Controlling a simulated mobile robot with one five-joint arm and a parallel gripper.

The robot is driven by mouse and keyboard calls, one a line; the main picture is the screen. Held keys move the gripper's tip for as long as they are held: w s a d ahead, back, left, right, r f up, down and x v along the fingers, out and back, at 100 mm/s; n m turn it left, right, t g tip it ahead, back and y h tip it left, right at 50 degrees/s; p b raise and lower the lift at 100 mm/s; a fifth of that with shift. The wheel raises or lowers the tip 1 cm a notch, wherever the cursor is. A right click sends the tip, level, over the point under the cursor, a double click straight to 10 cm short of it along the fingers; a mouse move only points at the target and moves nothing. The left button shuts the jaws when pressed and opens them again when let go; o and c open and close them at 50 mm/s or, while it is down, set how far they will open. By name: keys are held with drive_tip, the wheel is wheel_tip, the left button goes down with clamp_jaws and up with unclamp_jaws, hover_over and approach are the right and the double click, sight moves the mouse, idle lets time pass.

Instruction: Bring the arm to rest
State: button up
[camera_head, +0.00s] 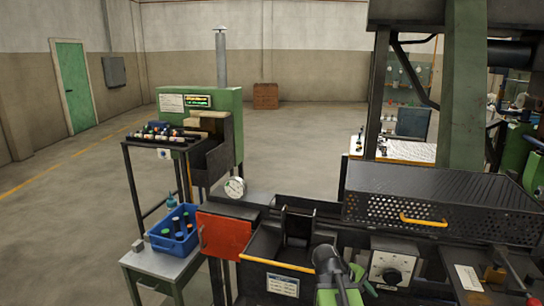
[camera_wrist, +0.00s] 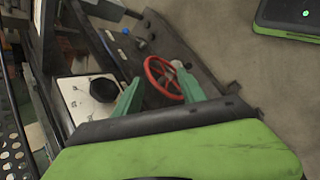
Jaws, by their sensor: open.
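My gripper (camera_wrist: 158,92) shows in the wrist view as two green fingers spread apart with nothing between their tips. Beyond them is a red handwheel (camera_wrist: 152,71) on a dark machine panel, and I cannot tell how far off it is. A white plate with a black knob (camera_wrist: 90,92) lies left of the fingers. In the head view, part of my arm (camera_head: 336,277), black and green, rises at the bottom centre in front of the machine.
A black machine with a perforated cover (camera_head: 440,205) fills the right. An orange-red plate (camera_head: 222,236) and a dark bin (camera_head: 272,245) stand at its left. A blue crate (camera_head: 160,243) sits on a side table. A feed rack (camera_head: 150,143) stands behind. Open floor lies at the back left.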

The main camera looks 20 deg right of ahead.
drive_tip(key=w+a+f+m+y+b, duration=0.1)
drive_tip(key=w+a+f+m+y, duration=0.1)
drive_tip(key=a, duration=1.2)
drive_tip(key=w+a+f+m+t+y+b, duration=0.1)
drive_tip(key=a+f+y, duration=0.4)
drive_tip(key=a, duration=1)
drive_tip(key=shift+w+a+f+m+t+b, duration=0.3)
drive_tip(key=shift+w+f+m+b, duration=0.1)
drive_tip(key=shift+f+m, duration=0.35)
drive_tip(key=shift+c, duration=1.3)
drive_tip(key=shift+d, duration=0.15)
